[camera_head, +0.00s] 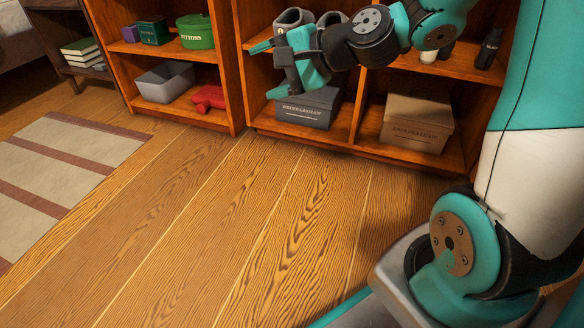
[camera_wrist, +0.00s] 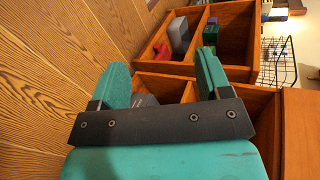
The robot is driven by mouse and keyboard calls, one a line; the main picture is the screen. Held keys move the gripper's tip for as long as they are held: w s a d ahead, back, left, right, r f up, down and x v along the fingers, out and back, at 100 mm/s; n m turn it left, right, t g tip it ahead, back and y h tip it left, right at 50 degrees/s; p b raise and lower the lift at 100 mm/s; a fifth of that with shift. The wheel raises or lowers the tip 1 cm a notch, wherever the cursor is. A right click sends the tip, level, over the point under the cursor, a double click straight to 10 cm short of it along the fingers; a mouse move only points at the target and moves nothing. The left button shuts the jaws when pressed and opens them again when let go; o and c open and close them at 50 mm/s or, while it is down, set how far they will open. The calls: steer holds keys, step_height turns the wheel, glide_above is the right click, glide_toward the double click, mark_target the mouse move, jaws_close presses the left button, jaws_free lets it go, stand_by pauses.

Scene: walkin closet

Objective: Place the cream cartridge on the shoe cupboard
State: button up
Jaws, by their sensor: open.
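I cannot make out a cream cartridge for certain in either view. A small pale item (camera_head: 429,56) shows partly behind my arm on the upper shelf, too hidden to name. The wooden cubby unit (camera_head: 351,138), which holds grey shoes (camera_head: 292,17), seems to be the shoe cupboard; its top is out of the head view. My gripper (camera_head: 269,70) is open in front of its middle bay, above a dark grey lidded box (camera_head: 309,105). In the wrist view, nothing shows held between the spread teal fingers (camera_wrist: 162,66).
A beige box (camera_head: 417,121) and a black bottle (camera_head: 489,48) sit at right. The left bays hold a grey bin (camera_head: 165,81), a red object (camera_head: 208,97) and a green tin (camera_head: 195,31). A striped rug (camera_head: 75,160) lies left; the wooden floor (camera_head: 230,220) ahead is clear.

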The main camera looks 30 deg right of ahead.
steer(key=s+a+f+n+g, duration=0.1)
steer(key=s+a+n+g, duration=0.6)
steer(key=s+a+n, duration=0.35)
steer(key=s+d+n+g+h, duration=0.1)
steer(key=s+n+g+h, duration=0.2)
steer(key=s+n, duration=0.5)
steer(key=s+f, duration=0.1)
steer(key=s, duration=0.2)
steer(key=shift+s+d+n+h, duration=0.15)
steer(key=shift+s+n+h, duration=0.05)
steer(key=shift+n+h, duration=0.2)
steer(key=shift+r, duration=0.2)
